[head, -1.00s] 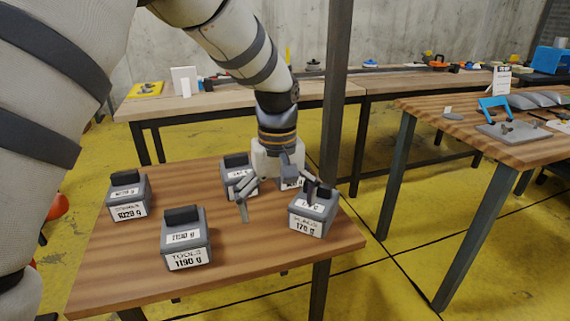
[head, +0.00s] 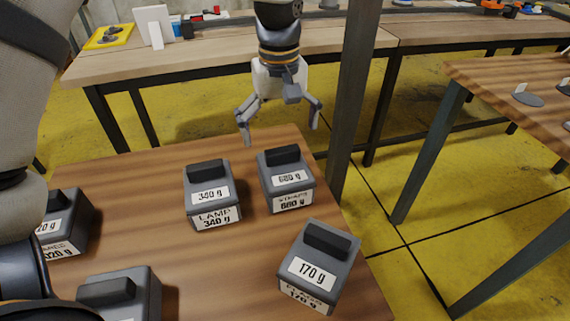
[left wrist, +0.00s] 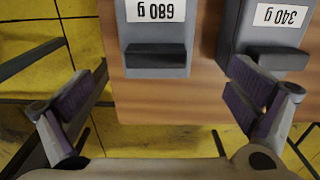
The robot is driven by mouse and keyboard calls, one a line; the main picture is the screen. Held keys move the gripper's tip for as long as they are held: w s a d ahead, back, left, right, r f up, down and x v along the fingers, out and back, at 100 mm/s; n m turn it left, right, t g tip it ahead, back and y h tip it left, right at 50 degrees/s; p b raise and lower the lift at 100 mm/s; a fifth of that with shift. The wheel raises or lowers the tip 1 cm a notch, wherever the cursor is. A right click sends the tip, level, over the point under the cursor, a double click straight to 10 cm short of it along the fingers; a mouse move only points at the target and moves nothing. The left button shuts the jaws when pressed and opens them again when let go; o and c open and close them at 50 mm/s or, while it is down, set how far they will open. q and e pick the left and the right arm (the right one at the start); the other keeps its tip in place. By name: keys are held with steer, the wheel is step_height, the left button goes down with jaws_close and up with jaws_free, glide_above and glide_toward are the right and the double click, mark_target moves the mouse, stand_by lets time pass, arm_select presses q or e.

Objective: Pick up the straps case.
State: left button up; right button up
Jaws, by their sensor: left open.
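The straps case (head: 290,202), a grey box with a dark handle and a 680 g label, stands upright near the table's right edge, toward the back. In the left wrist view the straps case (left wrist: 155,58) is upside down at the top, with its handle nearest the fingers. My left gripper (head: 280,131) is open and empty, beyond the table's far edge and behind the case. In the left wrist view its fingers (left wrist: 165,92) are wide apart and do not touch the case. My right gripper is not in view.
The lamp case (head: 212,212) stands just left of the straps case. The 170 g case (head: 325,262) is nearer the front, and two more grey cases are at lower left. A dark post (head: 352,100) rises to the right of the gripper. A workbench (head: 205,48) stands behind.

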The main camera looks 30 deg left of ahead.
mark_target(284, 166)
arm_select(q)
steer(key=f, duration=0.3)
steer(key=d+f, duration=0.1)
steer(key=f, duration=0.5)
steer(key=shift+s+d+f+b, duration=0.15)
steer(key=shift+s+f+b, duration=0.1)
steer(key=shift+b, duration=0.1)
steer(key=shift+w+f, duration=0.1)
steer(key=shift+f, duration=0.1)
steer(key=c, duration=1.6)
steer(key=shift+r, duration=0.15)
steer(key=shift+c, duration=0.8)
